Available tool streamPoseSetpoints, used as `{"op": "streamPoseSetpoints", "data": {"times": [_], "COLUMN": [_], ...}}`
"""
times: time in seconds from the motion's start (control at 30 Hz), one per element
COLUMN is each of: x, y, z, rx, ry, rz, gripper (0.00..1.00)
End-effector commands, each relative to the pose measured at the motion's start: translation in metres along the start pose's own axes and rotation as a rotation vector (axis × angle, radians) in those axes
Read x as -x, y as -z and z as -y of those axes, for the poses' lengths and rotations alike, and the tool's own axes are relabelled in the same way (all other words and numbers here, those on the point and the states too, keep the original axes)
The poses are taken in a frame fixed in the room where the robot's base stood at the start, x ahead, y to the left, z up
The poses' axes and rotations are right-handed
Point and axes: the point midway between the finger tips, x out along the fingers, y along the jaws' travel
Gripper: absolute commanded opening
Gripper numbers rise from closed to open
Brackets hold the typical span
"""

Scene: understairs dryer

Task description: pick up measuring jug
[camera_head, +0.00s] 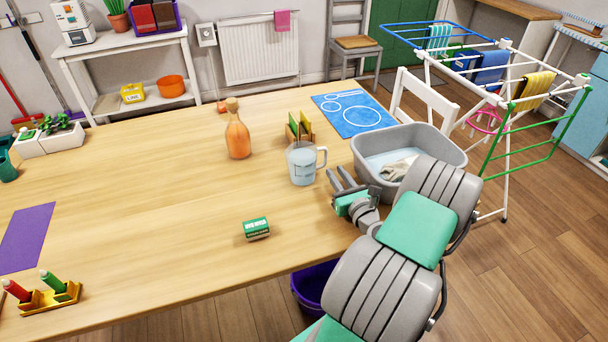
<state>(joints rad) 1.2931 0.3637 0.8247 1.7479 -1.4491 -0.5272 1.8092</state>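The measuring jug (302,165) is a clear, bluish cup with a handle on its right side. It stands upright on the wooden table (150,190), right of the middle. My gripper (335,179) is just to the right of the jug and a little nearer to me. Its grey fingers point left and away from me, toward the jug's handle. The fingers are spread apart, and I see nothing between them. Whether a fingertip touches the jug, I cannot tell.
A grey basin (440,143) with a cloth stands close to my gripper, at the table's right edge. An orange bottle (237,135) is left of the jug, a sponge rack (300,130) behind it. A green-and-white box (256,229) lies nearer. The table's middle left is clear.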

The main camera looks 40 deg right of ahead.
Motion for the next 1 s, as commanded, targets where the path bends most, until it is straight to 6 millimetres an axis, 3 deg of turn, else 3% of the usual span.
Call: {"op": "streamPoseSetpoints", "data": {"times": [0.03,0.17,0.6,0.8,1.0], "x": [-0.001,-0.013,-0.077,-0.078,-0.078], "y": [0.008,0.007,0.001,0.001,0.001], "z": [0.0,-0.001,-0.003,-0.002,-0.002], "rx": [0.001,0.002,0.002,0.0,0.0], "ry": [0.0,-0.004,-0.001,0.0,0.0], "rz": [0.0,-0.001,0.001,0.001,0.0], "gripper": [0.22,0.22,0.22,0.22,0.06]}}
